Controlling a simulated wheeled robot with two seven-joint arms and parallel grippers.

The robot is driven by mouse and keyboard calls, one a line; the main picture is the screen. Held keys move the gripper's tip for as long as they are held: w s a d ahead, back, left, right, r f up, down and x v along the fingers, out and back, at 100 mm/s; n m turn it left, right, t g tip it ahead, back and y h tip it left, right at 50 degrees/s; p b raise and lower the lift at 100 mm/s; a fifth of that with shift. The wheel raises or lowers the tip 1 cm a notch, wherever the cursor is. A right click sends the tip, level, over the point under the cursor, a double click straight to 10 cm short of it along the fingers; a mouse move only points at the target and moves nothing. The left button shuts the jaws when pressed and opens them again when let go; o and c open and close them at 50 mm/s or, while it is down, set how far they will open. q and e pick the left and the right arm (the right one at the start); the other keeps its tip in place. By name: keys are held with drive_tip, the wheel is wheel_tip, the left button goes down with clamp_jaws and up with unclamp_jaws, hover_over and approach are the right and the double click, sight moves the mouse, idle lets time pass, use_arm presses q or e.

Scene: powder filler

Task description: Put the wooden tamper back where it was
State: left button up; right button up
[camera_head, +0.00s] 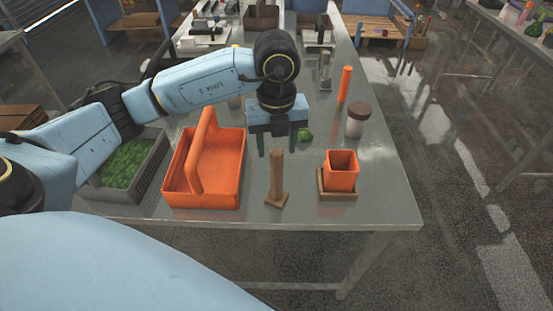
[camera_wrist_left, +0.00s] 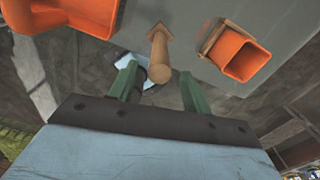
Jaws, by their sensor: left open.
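The wooden tamper (camera_head: 276,178) stands upright on its square foot near the table's front edge, between the orange caddy and the orange square cup. My left gripper (camera_head: 277,146) is open and empty, above and behind the tamper in the head view. In the left wrist view, the tamper (camera_wrist_left: 159,52) points its rounded handle end toward the camera, and that end appears between the green fingers of my left gripper (camera_wrist_left: 160,90), with gaps at both sides. My right gripper is not in view.
The orange caddy (camera_head: 228,165) with a tall handle stands left of the tamper. The orange square cup (camera_head: 342,172) sits in a wooden holder (camera_head: 336,196) at right. A brown-lidded jar (camera_head: 355,122), an orange cylinder (camera_head: 345,84) and a green lump (camera_head: 305,135) stand farther back.

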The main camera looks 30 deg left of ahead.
use_arm(q)
drive_tip(key=shift+r, duration=2.4)
